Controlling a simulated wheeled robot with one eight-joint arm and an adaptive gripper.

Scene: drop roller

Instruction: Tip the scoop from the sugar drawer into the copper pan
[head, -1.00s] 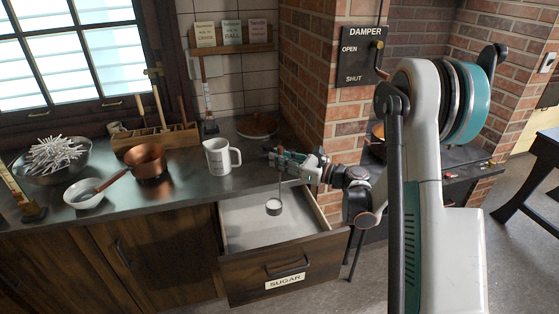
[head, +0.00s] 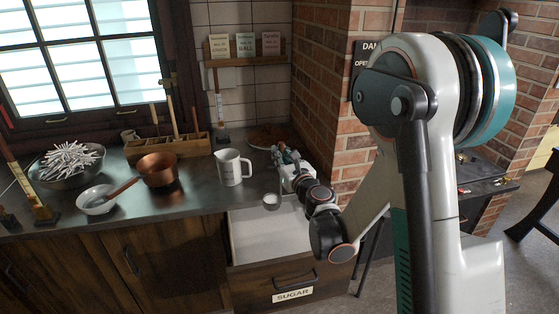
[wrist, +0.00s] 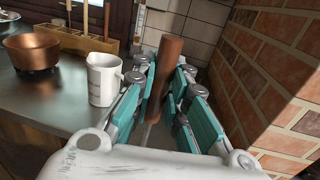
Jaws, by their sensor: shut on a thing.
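My gripper (head: 284,158) is shut on the brown handle of the scoop, whose handle stands up between the fingers in the wrist view (wrist: 168,62). The scoop's small metal cup (head: 271,202) hangs below the gripper, above the back of the open sugar drawer (head: 290,282). Its top looks pale; I cannot tell how full it is. The drawer has a pale inside and a SUGAR label. The copper pan (head: 157,170) stands on the counter to the left, apart from the scoop. It also shows at the left of the wrist view (wrist: 33,52).
A white measuring jug (head: 231,167) stands between my gripper and the copper pan. A brick wall (head: 333,90) rises close at the right.

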